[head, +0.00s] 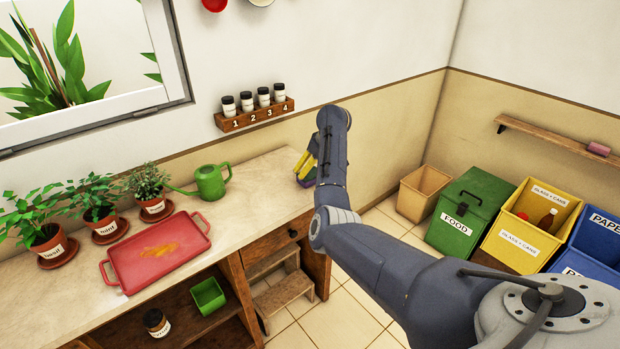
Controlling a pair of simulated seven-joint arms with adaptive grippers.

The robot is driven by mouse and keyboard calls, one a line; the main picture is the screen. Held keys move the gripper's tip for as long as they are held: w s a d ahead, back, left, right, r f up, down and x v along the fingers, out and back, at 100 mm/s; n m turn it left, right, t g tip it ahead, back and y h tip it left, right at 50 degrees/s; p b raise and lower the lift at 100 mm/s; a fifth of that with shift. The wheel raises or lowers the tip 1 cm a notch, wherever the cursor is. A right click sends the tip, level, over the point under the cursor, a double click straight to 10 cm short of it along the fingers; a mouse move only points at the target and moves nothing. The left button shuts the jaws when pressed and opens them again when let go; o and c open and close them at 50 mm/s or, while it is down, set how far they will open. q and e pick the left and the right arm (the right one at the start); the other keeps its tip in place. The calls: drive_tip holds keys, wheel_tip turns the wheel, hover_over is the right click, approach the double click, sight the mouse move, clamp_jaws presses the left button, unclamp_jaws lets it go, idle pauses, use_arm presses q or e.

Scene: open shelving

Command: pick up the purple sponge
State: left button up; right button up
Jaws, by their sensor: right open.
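A small purple block (306,181), which looks like the purple sponge, lies at the right end of the counter, partly hidden by my right arm. A yellow piece (303,161) shows just above it, touching or close to it; I cannot tell which. My right gripper (313,148) is at this counter end, open and mostly hidden by my arm. I cannot see whether it touches the sponge. My left gripper is out of view.
The counter (250,178) holds a green watering can (210,182), a red tray (158,250) and potted herbs (94,197). A spice rack (254,115) hangs above. Bins, including a green one (470,208), stand right. A pinkish block (598,149) sits on the wall shelf (545,136).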

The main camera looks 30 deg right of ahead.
sight(311, 174)
drive_tip(key=shift+x, duration=2.7)
drive_tip(key=shift+a, duration=0.1)
drive_tip(key=c, duration=0.7)
drive_tip(key=shift+o, duration=0.2)
